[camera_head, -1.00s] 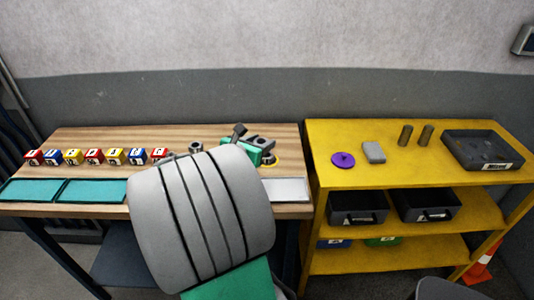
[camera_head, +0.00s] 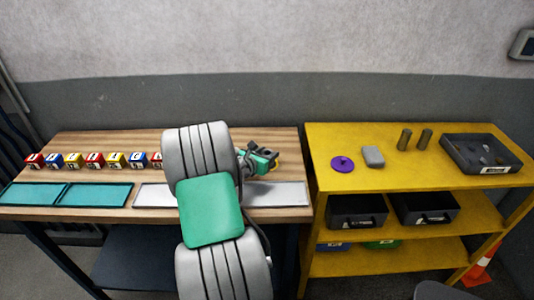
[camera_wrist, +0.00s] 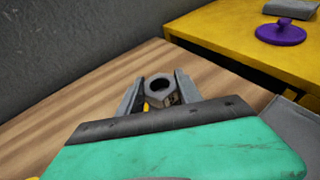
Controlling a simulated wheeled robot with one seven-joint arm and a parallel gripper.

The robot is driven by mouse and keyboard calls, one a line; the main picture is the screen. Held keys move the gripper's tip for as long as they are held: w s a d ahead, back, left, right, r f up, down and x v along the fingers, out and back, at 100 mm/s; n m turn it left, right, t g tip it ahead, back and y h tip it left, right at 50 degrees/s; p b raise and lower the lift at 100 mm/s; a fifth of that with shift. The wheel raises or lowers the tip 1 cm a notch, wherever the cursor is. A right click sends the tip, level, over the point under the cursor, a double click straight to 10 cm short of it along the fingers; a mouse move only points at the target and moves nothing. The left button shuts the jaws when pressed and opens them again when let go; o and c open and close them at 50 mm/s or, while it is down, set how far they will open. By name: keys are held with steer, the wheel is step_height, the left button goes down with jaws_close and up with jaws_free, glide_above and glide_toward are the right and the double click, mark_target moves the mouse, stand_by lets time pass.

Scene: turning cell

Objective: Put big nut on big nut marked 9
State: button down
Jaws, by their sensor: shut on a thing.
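A grey hexagonal big nut (camera_wrist: 158,86) with a round hole sits between the fingertips of my gripper (camera_wrist: 158,93) in the wrist view. The fingers are shut on it, one on each side. A dark marking shows on its lower right side, too small to read. A bit of yellow shows below it beside the left finger. In the head view my gripper (camera_head: 266,149) is over the right part of the wooden bench. I cannot make out a second nut or a 9; the fingers and arm hide that spot.
The wooden bench (camera_head: 90,142) carries a row of lettered cubes (camera_head: 93,159), teal trays (camera_head: 96,194) and a pale tray (camera_head: 285,192). A yellow shelf (camera_head: 330,131) at right holds a purple disc (camera_head: 342,163), a grey block (camera_head: 373,156), two cylinders and a dark bin (camera_head: 470,166).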

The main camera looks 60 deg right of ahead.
steer(key=shift+f, duration=0.15)
steer(key=c, duration=0.8)
jaws_free()
